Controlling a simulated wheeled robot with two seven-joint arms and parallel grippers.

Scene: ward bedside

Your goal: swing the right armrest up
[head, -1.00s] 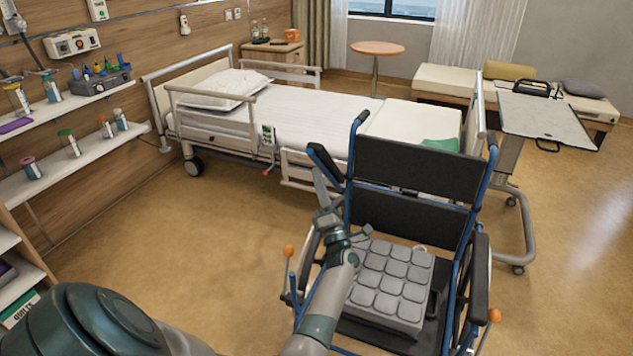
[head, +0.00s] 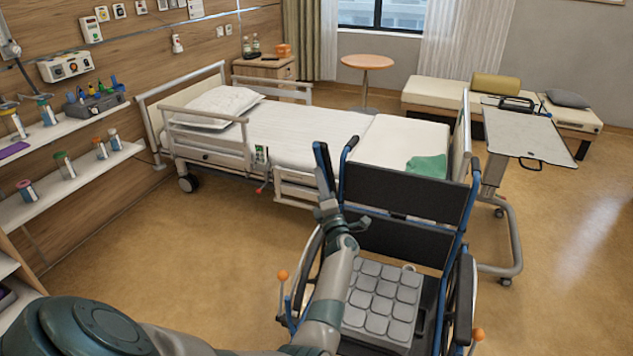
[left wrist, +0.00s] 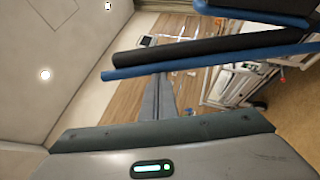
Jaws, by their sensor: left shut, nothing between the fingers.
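The wheelchair (head: 405,190) faces me, with its black backrest on the far side. Its right armrest (head: 323,170), a black pad on a blue tube, is at the picture's left and stands nearly upright beside the backrest. My left gripper (head: 327,207) is shut and empty at the armrest's lower part. In the left wrist view the shut fingers (left wrist: 160,98) reach up to the blue tube of the armrest (left wrist: 210,52); whether they touch it I cannot tell. The left armrest (head: 464,300) is down at the picture's right. My right gripper is not in view.
A grey cushion (head: 380,305) lies on the wheelchair seat. The bed (head: 300,130) stands behind the wheelchair, and an overbed table (head: 530,135) is at the right. Wall shelves (head: 75,190) are at the left. The floor (head: 170,250) between shelves and wheelchair is clear.

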